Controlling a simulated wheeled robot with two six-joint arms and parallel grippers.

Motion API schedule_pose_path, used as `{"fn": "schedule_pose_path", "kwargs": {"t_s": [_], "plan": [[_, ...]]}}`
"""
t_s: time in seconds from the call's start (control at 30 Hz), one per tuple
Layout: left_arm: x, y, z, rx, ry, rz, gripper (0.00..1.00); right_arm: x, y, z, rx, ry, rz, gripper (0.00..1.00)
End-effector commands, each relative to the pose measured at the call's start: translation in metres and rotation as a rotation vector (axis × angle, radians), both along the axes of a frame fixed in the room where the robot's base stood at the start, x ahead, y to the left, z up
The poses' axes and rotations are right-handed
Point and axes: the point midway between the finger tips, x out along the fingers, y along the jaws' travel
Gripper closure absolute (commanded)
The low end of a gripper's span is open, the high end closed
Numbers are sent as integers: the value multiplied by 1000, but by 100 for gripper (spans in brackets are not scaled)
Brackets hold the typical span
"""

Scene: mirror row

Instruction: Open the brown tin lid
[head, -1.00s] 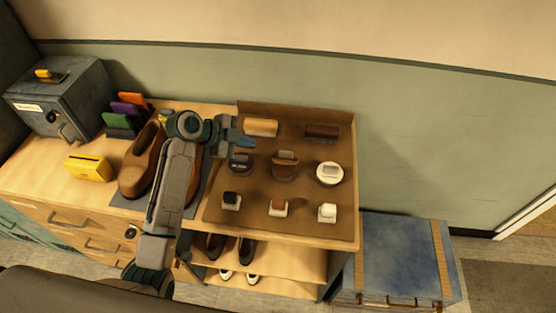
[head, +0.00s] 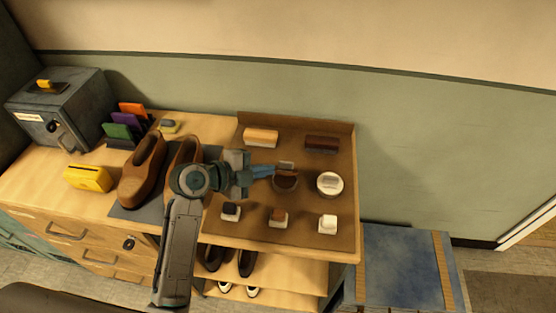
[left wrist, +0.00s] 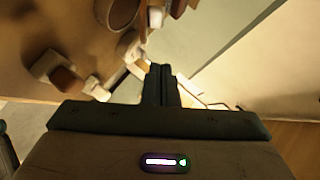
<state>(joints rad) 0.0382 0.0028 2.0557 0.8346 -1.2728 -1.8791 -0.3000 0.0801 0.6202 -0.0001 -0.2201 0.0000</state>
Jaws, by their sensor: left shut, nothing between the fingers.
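The brown tin (head: 286,186) is a round dark tin with a brown lid, in the middle row of the brown tray (head: 340,232). My left gripper (head: 272,171) is shut and empty, with its fingertips at the tin's left side, overlapping it in the head view. I cannot tell whether they touch the lid. In the left wrist view the shut fingers (left wrist: 160,84) point away from the camera, and a round rim shows at the top, cut off. My left gripper hides the black tin left of the brown one. The right gripper is not in view.
A white tin (head: 330,183) stands right of the brown one. Two brushes (head: 261,137) lie behind, and small daubers (head: 278,217) stand in front.

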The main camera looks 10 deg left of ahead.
Motion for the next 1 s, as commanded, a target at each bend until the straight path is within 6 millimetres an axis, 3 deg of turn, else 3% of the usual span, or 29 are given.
{"fn": "schedule_pose_path", "kwargs": {"t_s": [0.2, 0.5, 1.0], "plan": [[26, -30, -15, 1, 6, -2, 100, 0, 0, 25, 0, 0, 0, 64], [51, -27, -36, 2, 2, 0, 100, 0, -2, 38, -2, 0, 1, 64], [55, -27, -40, 2, 1, 0, 100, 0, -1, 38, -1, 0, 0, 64]]}}
